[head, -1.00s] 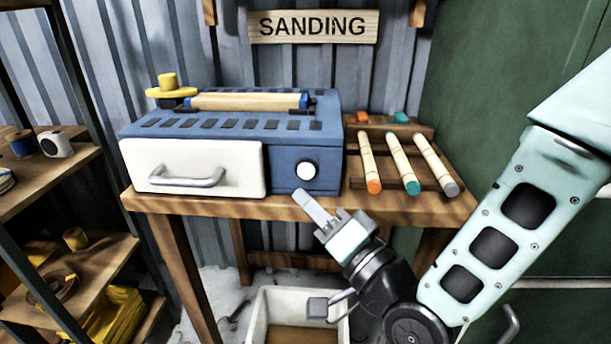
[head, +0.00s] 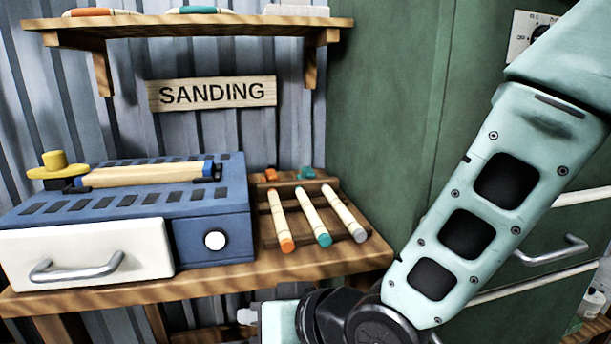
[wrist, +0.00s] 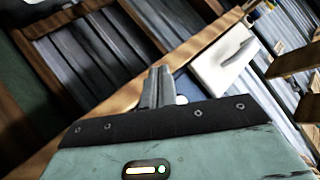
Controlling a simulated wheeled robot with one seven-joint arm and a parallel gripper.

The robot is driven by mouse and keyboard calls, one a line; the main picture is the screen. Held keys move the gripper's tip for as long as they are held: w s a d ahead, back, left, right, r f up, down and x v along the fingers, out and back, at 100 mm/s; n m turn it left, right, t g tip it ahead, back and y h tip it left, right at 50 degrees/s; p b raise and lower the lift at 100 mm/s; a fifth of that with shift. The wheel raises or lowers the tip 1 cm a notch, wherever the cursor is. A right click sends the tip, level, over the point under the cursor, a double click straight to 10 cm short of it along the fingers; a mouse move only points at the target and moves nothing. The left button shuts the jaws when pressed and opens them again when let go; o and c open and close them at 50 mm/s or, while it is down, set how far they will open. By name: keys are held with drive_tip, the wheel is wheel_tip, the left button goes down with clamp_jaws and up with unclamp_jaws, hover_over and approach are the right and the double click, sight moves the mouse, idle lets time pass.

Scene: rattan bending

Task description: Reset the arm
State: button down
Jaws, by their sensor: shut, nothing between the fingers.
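My gripper (wrist: 157,88) shows in the wrist view with its two grey fingers together and nothing between them. In the head view my gripper (head: 248,316) is at the bottom edge, in front of and below the front edge of the workbench (head: 330,259); most of it is cut off or hidden by my arm. My arm comes in from the right, bent at the elbow. The blue machine (head: 211,238) with a white drawer front (head: 90,250) stands on the bench, to the left of my arm.
Three rattan sticks (head: 312,216) with orange, teal and grey ends lie in a wooden rack. A rattan pole (head: 145,174) lies on the machine beside a yellow knob (head: 57,165). A shelf (head: 190,27) hangs above the SANDING sign (head: 212,93). A green cabinet (head: 390,100) stands right.

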drive_tip(key=s+d+n+g+h, duration=0.1)
drive_tip(key=s+d+g+h, duration=0.2)
drive_tip(key=s+d+h, duration=0.55)
drive_tip(key=s+d+n+g+h, duration=0.1)
drive_tip(key=s+d+g+h, duration=0.3)
drive_tip(key=d, duration=0.9)
wheel_tip(320, 180, up, 16)
drive_tip(key=y+p, duration=0.2)
drive_tip(key=p, duration=1.3)
drive_tip(key=shift+s+t+p, duration=0.3)
drive_tip(key=shift+s+t, duration=0.1)
drive_tip(key=shift+f, duration=0.1)
